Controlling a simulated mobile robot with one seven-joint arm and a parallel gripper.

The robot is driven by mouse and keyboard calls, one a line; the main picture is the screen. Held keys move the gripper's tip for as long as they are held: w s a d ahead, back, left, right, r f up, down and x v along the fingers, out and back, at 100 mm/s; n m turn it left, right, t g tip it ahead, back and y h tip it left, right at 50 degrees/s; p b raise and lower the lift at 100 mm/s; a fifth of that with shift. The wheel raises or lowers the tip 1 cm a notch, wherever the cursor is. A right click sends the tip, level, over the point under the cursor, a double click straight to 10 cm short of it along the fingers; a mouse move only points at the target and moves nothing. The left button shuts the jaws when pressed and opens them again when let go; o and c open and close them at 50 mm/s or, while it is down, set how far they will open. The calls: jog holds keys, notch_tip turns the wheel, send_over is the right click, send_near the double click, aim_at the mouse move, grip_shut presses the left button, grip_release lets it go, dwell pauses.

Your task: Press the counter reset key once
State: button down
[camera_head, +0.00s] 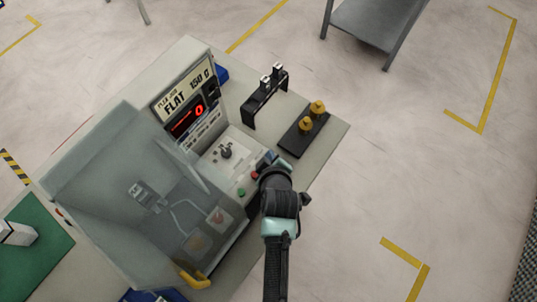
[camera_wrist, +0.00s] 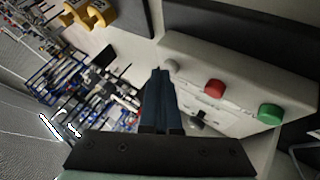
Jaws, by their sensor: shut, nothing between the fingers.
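The machine's sloped control panel (camera_wrist: 240,75) carries a pale round key (camera_wrist: 172,66), a red button (camera_wrist: 214,88) and a green button (camera_wrist: 270,113) in a row. The panel does not show which key is the counter reset; any lettering is too small to read. My gripper (camera_wrist: 160,72) is shut and empty, its dark fingertips just left of the pale key in the wrist view. I cannot tell whether they touch it. In the head view my gripper (camera_head: 268,160) is over the panel's right end, hiding the pale key. The red display (camera_head: 186,120) shows a 0.
A clear guard (camera_head: 105,190) with a yellow handle (camera_head: 195,280) covers the machine's left part. A black stand (camera_head: 265,95) and a black tray with brass weights (camera_head: 305,126) are at the bench's back right. A grey table (camera_head: 375,20) stands beyond on open floor.

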jog(key=shift+r+p, duration=0.85)
jog(key=shift+r, duration=0.05)
notch_tip(320, 180, up, 5)
jog(key=p, duration=0.4)
dwell(0.9)
